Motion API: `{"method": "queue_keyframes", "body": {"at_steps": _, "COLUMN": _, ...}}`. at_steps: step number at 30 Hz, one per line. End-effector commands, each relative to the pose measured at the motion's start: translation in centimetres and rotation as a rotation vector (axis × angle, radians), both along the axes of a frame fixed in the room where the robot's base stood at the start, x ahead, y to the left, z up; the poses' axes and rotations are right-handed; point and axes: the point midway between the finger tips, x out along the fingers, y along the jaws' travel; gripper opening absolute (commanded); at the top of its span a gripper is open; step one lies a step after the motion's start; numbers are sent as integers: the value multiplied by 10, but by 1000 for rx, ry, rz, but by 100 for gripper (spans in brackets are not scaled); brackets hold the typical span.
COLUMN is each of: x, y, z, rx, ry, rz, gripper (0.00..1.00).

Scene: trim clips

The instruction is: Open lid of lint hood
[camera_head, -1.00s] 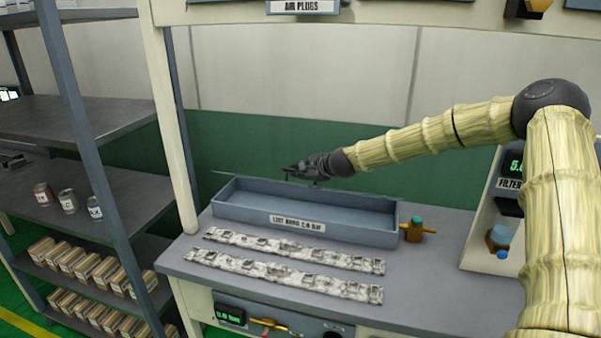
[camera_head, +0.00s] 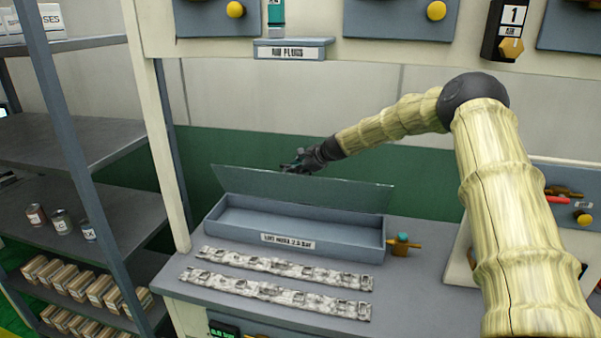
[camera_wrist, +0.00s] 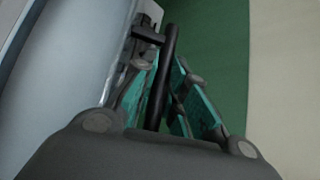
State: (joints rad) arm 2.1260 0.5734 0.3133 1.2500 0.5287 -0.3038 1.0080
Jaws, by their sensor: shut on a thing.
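The lint hood is a long blue-grey box (camera_head: 300,241) with a label on its front, on the workbench. Its lid (camera_head: 340,191) stands raised along the rear side, and the box's inside shows. My gripper (camera_head: 292,168) is at the lid's top edge, left of its middle. In the wrist view, my gripper's teal-padded fingers (camera_wrist: 163,75) are around a dark bar (camera_wrist: 168,45), and they are shut on it. The pale blue-grey surface at the left of that view appears to be the lid (camera_wrist: 70,70).
Two mottled grey strips (camera_head: 275,264) (camera_head: 272,294) lie in front of the box. A brass fitting with a teal top (camera_head: 403,245) is at its right end. A shelf rack (camera_head: 75,140) stands left, and a labelled ledge (camera_head: 290,50) hangs above. Green wall is behind the lid.

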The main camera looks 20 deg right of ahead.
Motion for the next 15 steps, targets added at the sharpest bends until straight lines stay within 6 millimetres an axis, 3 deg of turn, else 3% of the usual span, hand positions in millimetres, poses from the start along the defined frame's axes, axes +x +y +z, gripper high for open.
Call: {"method": "queue_keyframes", "body": {"at_steps": 15, "x": 44, "y": -23, "z": 5, "rx": 75, "ry": 105, "rz": 8, "gripper": 0}}
